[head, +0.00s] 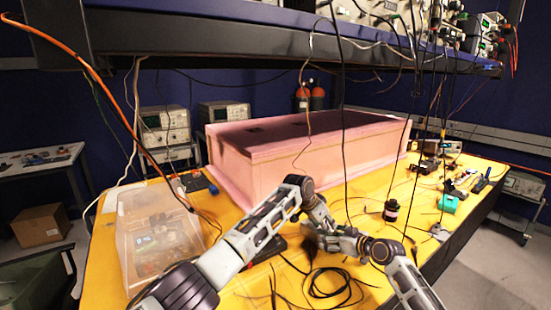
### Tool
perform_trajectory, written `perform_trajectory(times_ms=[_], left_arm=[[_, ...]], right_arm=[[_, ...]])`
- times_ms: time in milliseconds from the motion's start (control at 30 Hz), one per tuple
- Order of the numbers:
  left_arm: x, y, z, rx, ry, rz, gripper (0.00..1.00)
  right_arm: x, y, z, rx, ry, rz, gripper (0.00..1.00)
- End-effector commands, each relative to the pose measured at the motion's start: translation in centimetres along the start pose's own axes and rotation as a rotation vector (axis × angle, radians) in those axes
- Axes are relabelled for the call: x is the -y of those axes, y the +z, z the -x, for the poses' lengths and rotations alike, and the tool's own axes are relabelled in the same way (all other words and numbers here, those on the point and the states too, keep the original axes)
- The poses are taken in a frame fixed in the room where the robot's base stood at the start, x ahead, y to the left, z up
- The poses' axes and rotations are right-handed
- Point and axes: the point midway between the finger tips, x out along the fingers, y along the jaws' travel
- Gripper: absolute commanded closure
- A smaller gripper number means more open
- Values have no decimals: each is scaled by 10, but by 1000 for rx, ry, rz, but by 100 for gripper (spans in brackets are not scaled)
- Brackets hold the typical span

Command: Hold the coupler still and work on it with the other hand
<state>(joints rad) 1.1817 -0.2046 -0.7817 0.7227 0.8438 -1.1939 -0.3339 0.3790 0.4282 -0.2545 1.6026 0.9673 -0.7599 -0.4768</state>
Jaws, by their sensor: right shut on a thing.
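My right arm comes in from the lower right. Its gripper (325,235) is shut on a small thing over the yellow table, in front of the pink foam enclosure. My left arm comes in from the lower left and bends down, so that its gripper (318,217) is close above the right one. Whether the two touch, and whether the left jaws are open or shut, I cannot tell. I cannot make out the coupler; the spot where the grippers meet is small and crowded by their own parts.
The pink foam enclosure (290,170) fills the back of the yellow table (235,285). A clear bin (128,250) stands at left. Loose black cables (330,285) lie in front. A black cylinder (391,210) and a teal block (448,203) stand at right. Cables hang from the shelf (250,45).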

Motion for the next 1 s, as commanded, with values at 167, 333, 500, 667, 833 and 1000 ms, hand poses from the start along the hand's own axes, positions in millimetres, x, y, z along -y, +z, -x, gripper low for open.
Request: perform_trajectory(times_ms=[167, 333, 500, 667, 833, 1000], left_arm=[[-1, 0, 0, 0, -36, 52, 58], [-1, 0, 0, -1, -48, 71, 58], [-1, 0, 0, -1, -48, 71, 58], [-1, 0, 0, 0, -53, 78, 58], [-2, 0, 0, 1, -84, 121, 58], [-3, 0, 0, 0, -126, 182, 58]], right_arm=[[0, 1, 0, 1, -1, 0, 59], [0, 1, 0, 1, -1, 0, 59], [0, 1, 0, 1, -1, 0, 59], [1, 0, 0, 1, -1, 0, 59], [1, 0, 0, 1, -1, 0, 59], [1, 0, 0, 1, -1, 0, 59]])
